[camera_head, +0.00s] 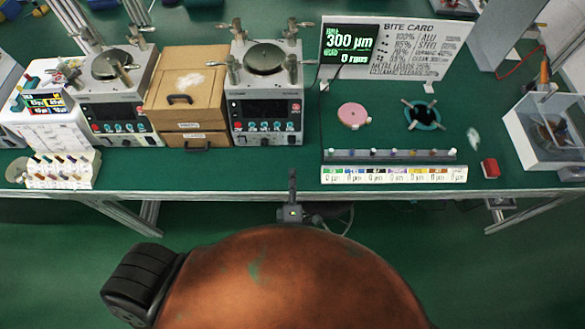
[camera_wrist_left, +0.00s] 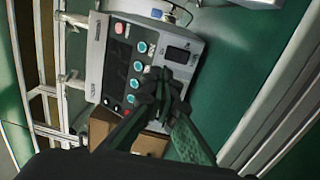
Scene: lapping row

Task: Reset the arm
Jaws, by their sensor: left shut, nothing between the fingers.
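I cannot tell the exact gap between fingers and panel. My right gripper is in neither view.
The green bench (camera_head: 240,175) also carries a left machine (camera_head: 112,110), a wooden box (camera_head: 185,95), a bite card (camera_head: 395,50), a pink disc (camera_head: 353,114), a teal ring (camera_head: 423,115), a labelled strip (camera_head: 394,174), a red block (camera_head: 490,167) and a clear-sided case (camera_head: 547,125).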

